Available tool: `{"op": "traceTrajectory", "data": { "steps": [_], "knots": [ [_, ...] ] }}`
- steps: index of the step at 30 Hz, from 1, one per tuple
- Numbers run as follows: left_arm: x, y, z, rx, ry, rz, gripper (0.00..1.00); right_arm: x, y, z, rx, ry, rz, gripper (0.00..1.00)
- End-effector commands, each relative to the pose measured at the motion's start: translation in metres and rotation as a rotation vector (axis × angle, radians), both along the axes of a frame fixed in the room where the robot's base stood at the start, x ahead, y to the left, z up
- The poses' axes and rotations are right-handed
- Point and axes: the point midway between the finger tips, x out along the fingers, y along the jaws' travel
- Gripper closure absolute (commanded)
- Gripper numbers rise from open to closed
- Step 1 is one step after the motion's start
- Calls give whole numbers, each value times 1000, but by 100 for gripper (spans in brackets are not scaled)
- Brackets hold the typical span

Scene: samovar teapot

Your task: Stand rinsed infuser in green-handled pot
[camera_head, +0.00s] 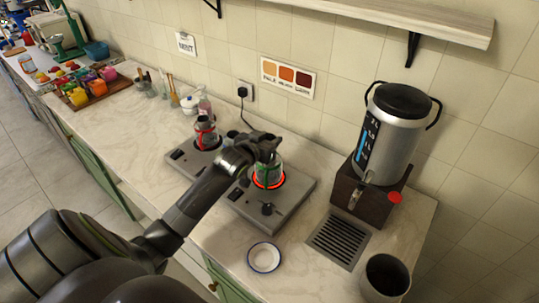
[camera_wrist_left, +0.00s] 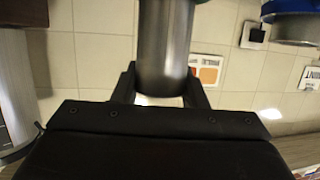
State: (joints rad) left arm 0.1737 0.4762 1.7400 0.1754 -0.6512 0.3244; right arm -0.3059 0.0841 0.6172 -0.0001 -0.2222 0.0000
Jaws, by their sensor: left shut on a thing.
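The pot with green on it (camera_head: 267,172) stands on the right hot plate, ringed by a glowing red burner; my gripper partly covers it. My left gripper (camera_head: 266,146) is over this pot's top in the head view. In the left wrist view its two fingers (camera_wrist_left: 160,88) are shut on a dark grey metal cylinder (camera_wrist_left: 165,45), which looks like the infuser. In the head view the cylinder is mostly hidden, so I cannot tell whether it is inside the pot. My right gripper is not in view.
A red-marked pot (camera_head: 206,137) stands on the left hot plate. A tall metal urn with a tap (camera_head: 390,130) stands at the right, with a drain grille (camera_head: 338,240) before it. A saucer (camera_head: 264,257) and a dark-mouthed container (camera_head: 385,278) are at the front.

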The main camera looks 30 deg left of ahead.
Motion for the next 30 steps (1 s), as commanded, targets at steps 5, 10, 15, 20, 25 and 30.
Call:
{"op": "traceTrajectory", "data": {
  "steps": [5,10,15,20,25,30],
  "knots": [
    [0,0,-17,1,0,0,95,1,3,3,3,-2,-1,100],
    [0,0,-41,0,1,0,95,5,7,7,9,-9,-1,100],
    [0,0,-52,2,-2,-2,95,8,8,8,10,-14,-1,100],
    [0,0,-52,2,-2,-2,95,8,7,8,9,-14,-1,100],
    [0,0,-56,2,-2,-2,95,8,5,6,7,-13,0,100],
    [0,0,-56,2,-2,-2,47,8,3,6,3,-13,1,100]
  ]
}}
